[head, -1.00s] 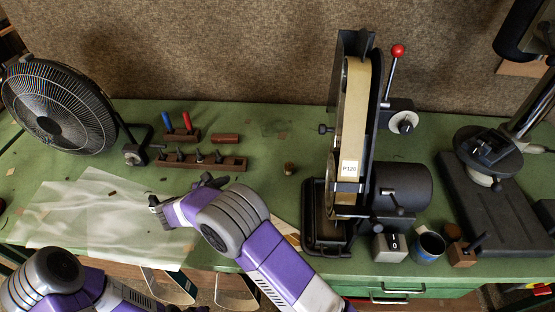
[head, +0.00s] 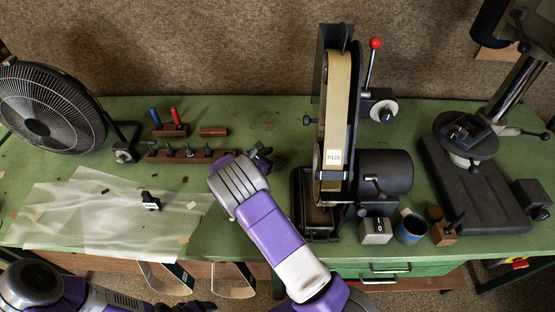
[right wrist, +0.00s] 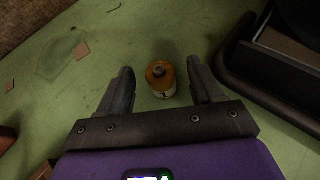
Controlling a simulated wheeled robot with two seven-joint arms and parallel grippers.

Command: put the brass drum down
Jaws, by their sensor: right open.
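The brass drum (right wrist: 161,80) stands upright on the green bench in the right wrist view, a small golden cylinder with a dark hub on top and a pale label on its side. My right gripper (right wrist: 158,84) is open, with one finger on each side of the drum and a gap on both sides. In the head view the right gripper (head: 262,154) is over the bench left of the belt sander, and I cannot make out the drum there. My left arm lies at the bottom left; its gripper (head: 188,307) barely shows at the lower edge.
The belt sander (head: 333,130) stands right of the right gripper. Wooden racks (head: 190,155) with small tools are behind. A translucent sheet (head: 85,222) with a small black object (head: 150,201) covers the left. A fan (head: 45,110) and a drill press (head: 470,180) stand at the sides.

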